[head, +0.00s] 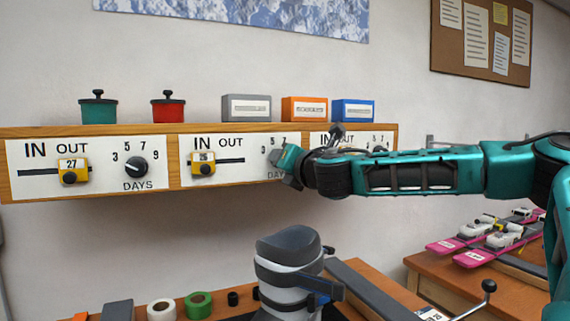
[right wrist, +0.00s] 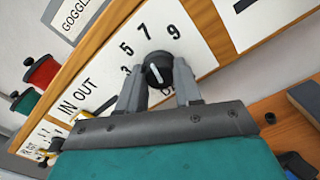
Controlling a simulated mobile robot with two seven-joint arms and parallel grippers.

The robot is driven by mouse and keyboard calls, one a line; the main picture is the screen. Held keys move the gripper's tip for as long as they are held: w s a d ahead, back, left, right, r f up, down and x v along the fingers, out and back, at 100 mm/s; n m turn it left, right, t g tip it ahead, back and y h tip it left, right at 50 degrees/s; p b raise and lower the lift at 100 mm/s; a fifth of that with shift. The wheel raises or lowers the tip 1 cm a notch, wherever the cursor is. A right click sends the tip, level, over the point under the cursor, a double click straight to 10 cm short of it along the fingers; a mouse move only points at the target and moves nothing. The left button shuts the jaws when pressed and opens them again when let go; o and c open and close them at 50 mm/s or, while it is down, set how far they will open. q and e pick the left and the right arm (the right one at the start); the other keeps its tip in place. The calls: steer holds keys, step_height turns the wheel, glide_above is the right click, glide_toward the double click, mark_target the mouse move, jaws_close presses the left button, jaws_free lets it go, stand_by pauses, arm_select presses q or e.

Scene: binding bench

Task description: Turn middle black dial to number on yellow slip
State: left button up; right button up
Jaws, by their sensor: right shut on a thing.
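The middle black dial (right wrist: 158,70) shows in the right wrist view on a white panel with 3, 5, 7 and 9 around it. Its white mark leans up and left in that view; I cannot tell exactly which number it meets. My right gripper (right wrist: 158,86) is shut on this dial, one finger on each side. In the head view, my right gripper (head: 287,165) hides the dial and part of its scale. A small yellow slip (head: 500,14) is pinned to the cork board; its writing is too small to read. My left gripper is out of view.
The left dial (head: 136,167) and the yellow sliders (head: 74,171) (head: 203,164) sit on the same wooden rail (head: 175,130). Tins and boxes stand on top. Below are a grey-white boot (head: 290,262), tape rolls (head: 198,305) and pink skis (head: 475,258).

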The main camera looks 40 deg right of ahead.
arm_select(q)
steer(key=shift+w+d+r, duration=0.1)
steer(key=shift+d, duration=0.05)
arm_select(e)
steer(key=shift+m, duration=0.4)
steer(key=o, duration=1)
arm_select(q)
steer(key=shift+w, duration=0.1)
arm_select(e)
steer(key=shift+o, duration=0.2)
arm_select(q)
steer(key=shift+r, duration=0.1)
arm_select(e)
steer(key=shift+s, duration=0.1)
arm_select(q)
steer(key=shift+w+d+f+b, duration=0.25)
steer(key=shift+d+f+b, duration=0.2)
steer(key=shift+b, duration=0.7)
arm_select(e)
steer(key=v, duration=1.2)
steer(key=shift+s, duration=0.35)
steer(key=shift+a, duration=0.1)
